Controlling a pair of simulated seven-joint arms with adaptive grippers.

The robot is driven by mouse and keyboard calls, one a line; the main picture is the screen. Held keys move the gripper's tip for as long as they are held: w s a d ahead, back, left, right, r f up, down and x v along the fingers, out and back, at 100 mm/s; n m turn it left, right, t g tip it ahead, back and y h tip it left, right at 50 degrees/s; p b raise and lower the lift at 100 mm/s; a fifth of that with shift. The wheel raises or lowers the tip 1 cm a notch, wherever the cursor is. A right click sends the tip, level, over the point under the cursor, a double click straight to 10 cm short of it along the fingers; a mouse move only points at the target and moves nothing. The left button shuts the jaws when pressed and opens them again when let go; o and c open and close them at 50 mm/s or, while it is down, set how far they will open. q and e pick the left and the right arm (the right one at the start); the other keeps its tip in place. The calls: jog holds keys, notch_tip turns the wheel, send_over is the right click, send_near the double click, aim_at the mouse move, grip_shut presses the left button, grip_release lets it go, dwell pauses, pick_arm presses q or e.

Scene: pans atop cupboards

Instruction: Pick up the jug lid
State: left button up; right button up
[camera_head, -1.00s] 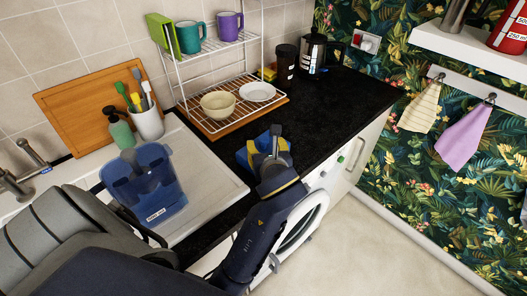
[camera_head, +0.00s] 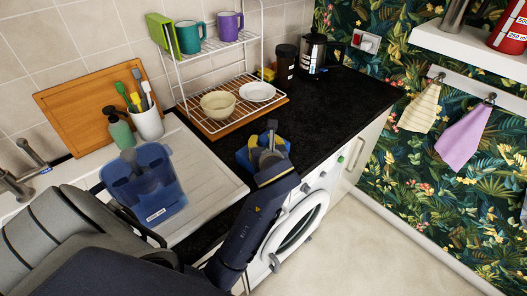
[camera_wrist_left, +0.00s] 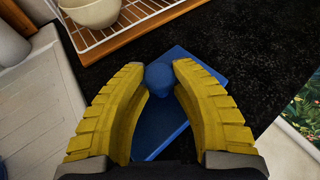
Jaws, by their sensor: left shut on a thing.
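The jug lid (camera_wrist_left: 162,128) is a flat blue plate with a round knob, seen in the left wrist view between the yellow fingers of my left gripper (camera_wrist_left: 160,74). The fingers are shut on the knob from both sides. In the head view, my left gripper (camera_head: 264,150) is over the black worktop, with blue parts of the lid (camera_head: 243,158) showing around it. I cannot tell whether the lid touches the worktop. A translucent blue jug (camera_head: 160,198) with a label stands on the drainboard to the left. My right gripper is not in view.
A white wire rack (camera_head: 205,112) with mugs, a bowl (camera_head: 218,104) and a plate (camera_head: 258,91) stands behind the lid. A white cup of utensils (camera_head: 147,124) is behind the jug. The black worktop (camera_head: 330,105) is clear to the right, up to its front edge.

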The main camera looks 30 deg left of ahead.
pick_arm(q)
grip_shut()
